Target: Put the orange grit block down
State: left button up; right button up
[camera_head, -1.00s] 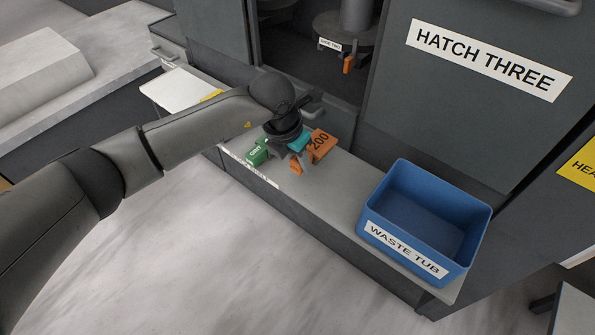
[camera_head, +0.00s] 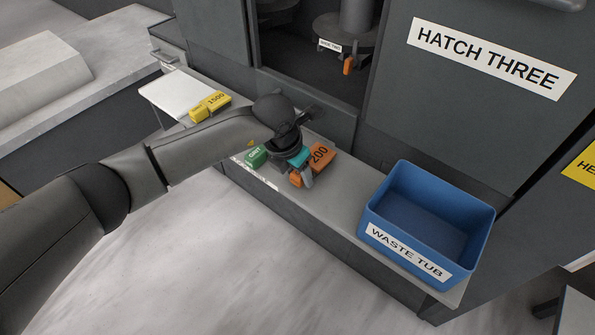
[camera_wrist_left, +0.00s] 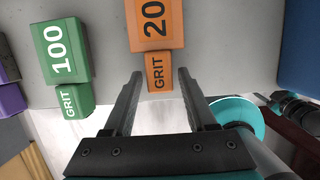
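The orange grit block (camera_head: 320,155) lies on the narrow grey ledge, its broad part marked 200. In the left wrist view the orange block (camera_wrist_left: 156,25) has its narrow GRIT end between my left gripper's fingers (camera_wrist_left: 160,80). A gap shows between each finger and that end, so the gripper is open around it. In the head view my left gripper (camera_head: 302,176) is over the narrow end and partly hides it. My right gripper is not in view.
A green block (camera_head: 256,157) marked 100 in the wrist view lies left of the orange one. A yellow block (camera_head: 209,106) lies farther left. The blue waste tub (camera_head: 400,258) stands at the ledge's right end. Bare ledge (camera_head: 345,190) lies between the orange block and the tub.

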pick_arm(q)
jog(key=shift+o, duration=0.6)
jog(key=shift+r, duration=0.1)
jog(key=p+v, duration=0.3)
jog(key=v, duration=0.9)
jog(key=shift+p, duration=0.35)
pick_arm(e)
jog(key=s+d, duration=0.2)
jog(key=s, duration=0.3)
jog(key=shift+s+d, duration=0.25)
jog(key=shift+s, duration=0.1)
